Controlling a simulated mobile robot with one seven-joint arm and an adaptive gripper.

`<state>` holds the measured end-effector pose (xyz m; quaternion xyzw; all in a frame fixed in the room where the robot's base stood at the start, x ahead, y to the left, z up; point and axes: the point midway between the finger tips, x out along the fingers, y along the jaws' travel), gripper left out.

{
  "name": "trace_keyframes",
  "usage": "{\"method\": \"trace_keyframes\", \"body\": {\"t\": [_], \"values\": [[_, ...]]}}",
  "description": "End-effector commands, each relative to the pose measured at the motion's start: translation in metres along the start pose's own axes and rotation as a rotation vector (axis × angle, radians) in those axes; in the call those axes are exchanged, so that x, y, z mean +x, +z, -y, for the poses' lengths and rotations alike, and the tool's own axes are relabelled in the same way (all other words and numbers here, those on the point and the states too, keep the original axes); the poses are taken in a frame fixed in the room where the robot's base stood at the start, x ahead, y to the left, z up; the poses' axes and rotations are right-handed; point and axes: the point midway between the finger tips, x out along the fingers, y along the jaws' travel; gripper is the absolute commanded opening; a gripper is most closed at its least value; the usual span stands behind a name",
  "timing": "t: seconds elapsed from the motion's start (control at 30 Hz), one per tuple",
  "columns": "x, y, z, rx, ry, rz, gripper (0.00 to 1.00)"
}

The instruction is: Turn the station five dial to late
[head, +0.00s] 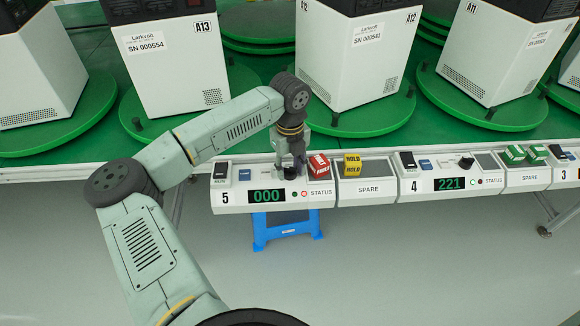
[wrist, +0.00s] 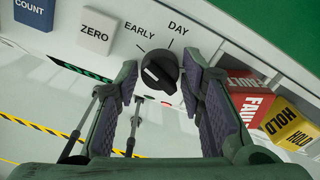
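The station five dial (wrist: 160,70) is a black round knob with a white mark, on a white panel in the wrist view. The labels EARLY and DAY are printed above it; no LATE label is visible. The white mark sits on the knob's left part; I cannot tell which label it points to. My gripper (wrist: 162,62) is open, with one finger on each side of the knob. The right finger is very close to the knob; contact is unclear. In the head view my gripper (head: 298,170) is down at the station five panel (head: 232,207), largely hiding the dial.
White ZERO (wrist: 97,31) and blue COUNT (wrist: 34,13) buttons are left of the dial. A red FAULT block (head: 319,166) is close at right, with a yellow HOLD block (head: 352,164) beyond. The display (head: 267,195) reads 000. Tall white machines stand on green turntables behind.

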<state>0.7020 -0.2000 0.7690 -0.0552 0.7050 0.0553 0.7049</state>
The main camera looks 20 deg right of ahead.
Motion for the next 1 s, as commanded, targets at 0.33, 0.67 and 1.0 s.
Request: {"method": "trace_keyframes", "body": {"t": [0.33,0.67,1.0], "values": [[-0.0003,0.0000,0.0002,0.000,-0.001,0.000,0.10],[0.0005,0.0001,0.0004,0.014,-0.001,0.001,0.02],[0.0043,0.0005,0.0007,0.177,-0.001,0.004,0.02]]}}
